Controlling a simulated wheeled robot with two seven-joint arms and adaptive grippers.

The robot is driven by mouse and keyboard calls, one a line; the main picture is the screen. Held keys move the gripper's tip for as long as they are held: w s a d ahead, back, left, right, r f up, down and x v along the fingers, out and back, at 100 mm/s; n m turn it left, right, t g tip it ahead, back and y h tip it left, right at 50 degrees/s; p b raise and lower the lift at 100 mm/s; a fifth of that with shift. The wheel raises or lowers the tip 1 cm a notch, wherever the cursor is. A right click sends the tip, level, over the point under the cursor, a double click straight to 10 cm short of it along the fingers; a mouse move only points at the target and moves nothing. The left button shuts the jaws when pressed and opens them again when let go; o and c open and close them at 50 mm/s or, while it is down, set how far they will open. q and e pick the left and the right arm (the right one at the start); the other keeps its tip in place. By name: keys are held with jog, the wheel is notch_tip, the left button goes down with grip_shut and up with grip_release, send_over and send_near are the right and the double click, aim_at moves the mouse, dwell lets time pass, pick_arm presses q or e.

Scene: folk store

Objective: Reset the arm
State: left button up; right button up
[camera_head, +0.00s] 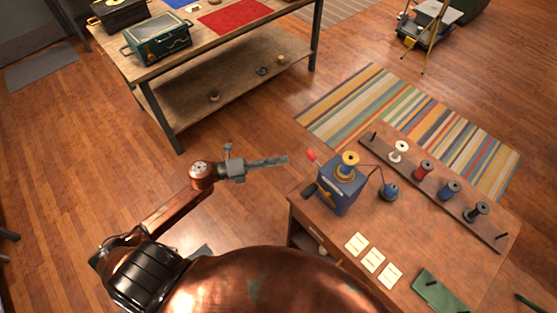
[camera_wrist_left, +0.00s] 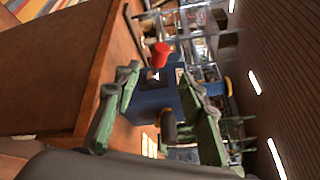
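My left arm comes in from the lower left in the head view. Its gripper (camera_head: 282,161) points right over the wood floor, just left of the workbench and short of the blue winding machine (camera_head: 342,184). In the left wrist view the two greenish fingers (camera_wrist_left: 158,75) stand apart with nothing between them. The blue machine (camera_wrist_left: 154,101) with its red knob (camera_wrist_left: 161,54) shows beyond the gap, not touched. My right gripper is not in view.
The workbench (camera_head: 409,222) holds a rack of spools (camera_head: 425,171), several cards (camera_head: 372,260) and a green board (camera_head: 438,292). A wooden table (camera_head: 193,48) with a teal case (camera_head: 157,37) stands at the upper left. Floor around the arm is clear.

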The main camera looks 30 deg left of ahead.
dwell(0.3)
